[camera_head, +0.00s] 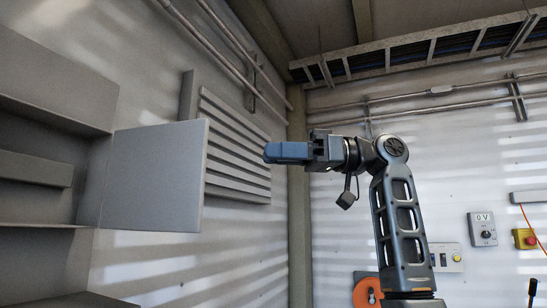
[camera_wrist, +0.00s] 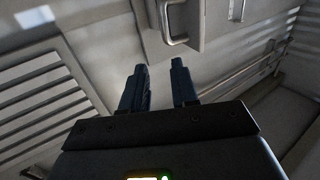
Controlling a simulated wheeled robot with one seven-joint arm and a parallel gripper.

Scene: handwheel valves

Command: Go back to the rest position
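My gripper (camera_head: 268,153) is raised at mid-height in the head view, its blue fingers pointing left towards the louvred wall panel. In the wrist view the two fingers of my gripper (camera_wrist: 159,66) stand apart with a clear gap, and nothing is between them. The gripper is open and empty. My arm rises from the bottom of the head view and bends left at the top joint. I see no complete handwheel in either view.
A grey open cabinet or box (camera_head: 153,175) juts out at the left. A louvred panel (camera_head: 235,145) is on the wall behind my gripper. Switch boxes (camera_head: 482,229) and an orange rounded part (camera_head: 367,292) are at right. The wrist view shows a metal handle (camera_wrist: 172,32).

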